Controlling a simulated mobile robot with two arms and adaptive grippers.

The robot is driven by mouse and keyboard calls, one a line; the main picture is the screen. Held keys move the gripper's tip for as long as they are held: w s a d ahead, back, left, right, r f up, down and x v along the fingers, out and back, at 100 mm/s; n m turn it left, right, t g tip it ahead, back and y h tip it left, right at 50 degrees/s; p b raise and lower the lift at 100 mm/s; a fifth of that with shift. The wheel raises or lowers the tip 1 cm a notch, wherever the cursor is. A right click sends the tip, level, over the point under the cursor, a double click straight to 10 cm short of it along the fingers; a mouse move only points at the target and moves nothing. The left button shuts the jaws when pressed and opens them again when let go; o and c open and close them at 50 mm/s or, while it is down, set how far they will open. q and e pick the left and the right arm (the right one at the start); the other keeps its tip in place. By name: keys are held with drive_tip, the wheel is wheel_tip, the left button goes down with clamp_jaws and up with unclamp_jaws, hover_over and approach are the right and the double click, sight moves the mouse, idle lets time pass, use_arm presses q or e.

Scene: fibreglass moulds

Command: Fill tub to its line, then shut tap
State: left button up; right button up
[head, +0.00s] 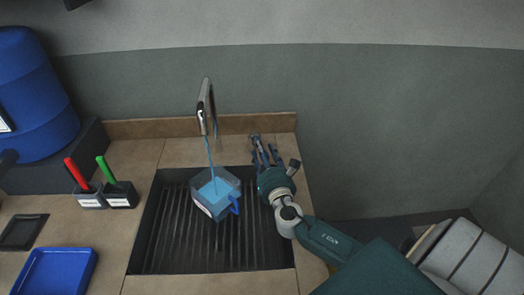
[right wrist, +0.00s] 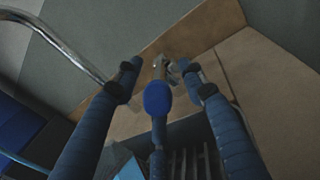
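A clear tub (head: 222,187) with a blue handle (head: 234,206) stands in the dark ribbed sink (head: 260,250). A blue stream (head: 209,152) runs from the curved metal tap (head: 205,108) into it, and blue liquid shows inside. I cannot make out the fill line or the exact level. My right gripper (head: 264,150) is at the sink's back right corner. In the right wrist view its blue fingers (right wrist: 158,78) are spread, with a small metal tap handle (right wrist: 161,66) between and beyond them. I cannot tell whether they touch it. My left gripper is not in view.
Two dark holders with a red brush (head: 76,172) and a green brush (head: 105,168) stand left of the sink. A blue tray (head: 55,272), a dark square pad (head: 22,232) and a large blue drum (head: 35,95) are farther left. A wall rises behind the counter.

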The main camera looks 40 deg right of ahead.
drive_tip(key=v, duration=1.2)
drive_tip(key=shift+r, duration=0.1)
drive_tip(key=shift+c, duration=0.5)
